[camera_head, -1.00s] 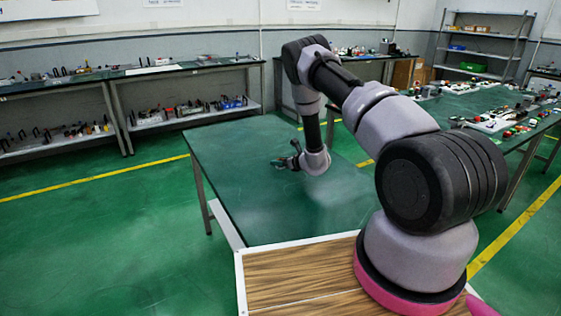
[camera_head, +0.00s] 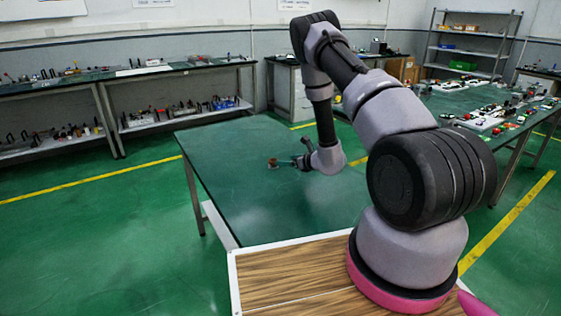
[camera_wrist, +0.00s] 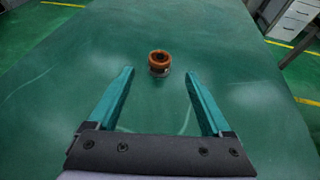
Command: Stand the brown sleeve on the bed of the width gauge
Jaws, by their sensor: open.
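The brown sleeve (camera_wrist: 158,56) is a short orange-brown ring with a dark hole facing up, seen in the wrist view just beyond my fingertips. It is upright on a small grey piece (camera_wrist: 160,72), which may be the width gauge; its shape is too small to tell. In the head view the sleeve (camera_head: 272,161) is a small brown spot on the green table, left of my gripper (camera_head: 291,162). My gripper (camera_wrist: 160,80) is open, its two teal fingers apart with nothing between them. The sleeve is clear of both fingers.
The green table top (camera_head: 240,205) around the sleeve is bare. A wood-grain board (camera_head: 285,275) lies at the near edge. Side tables with many small parts (camera_head: 500,115) stand at the right, and loaded benches (camera_head: 180,70) along the back wall, away from my gripper.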

